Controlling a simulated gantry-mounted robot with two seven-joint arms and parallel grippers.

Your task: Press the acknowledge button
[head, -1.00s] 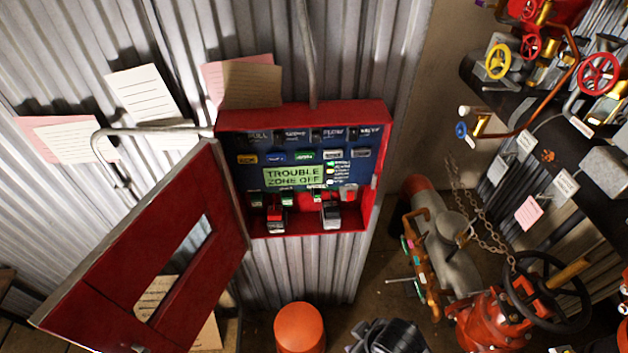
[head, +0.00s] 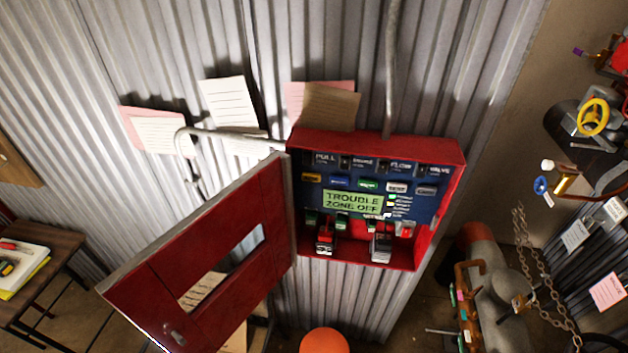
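The red alarm panel box (head: 440,160) is on the corrugated wall, right of centre, with its red door (head: 215,245) swung open to the left. Inside is a blue panel face with a lit green display (head: 352,202) reading "TROUBLE ZONE OFF". Above the display is a row of small coloured labels or buttons: yellow (head: 311,178), blue (head: 339,181), green (head: 368,184), white (head: 397,187) and grey. Their text is too small to read, so I cannot tell which is acknowledge. Two small devices (head: 325,243) (head: 381,247) sit at the box's bottom. Neither gripper is in view.
Paper notes (head: 228,102) hang on the wall above the door. A grey conduit (head: 391,60) runs up from the box. A small table (head: 55,245) stands at left. An orange rounded object (head: 325,342) is below the box. Pipes (head: 495,300), a chain and valves crowd the right.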

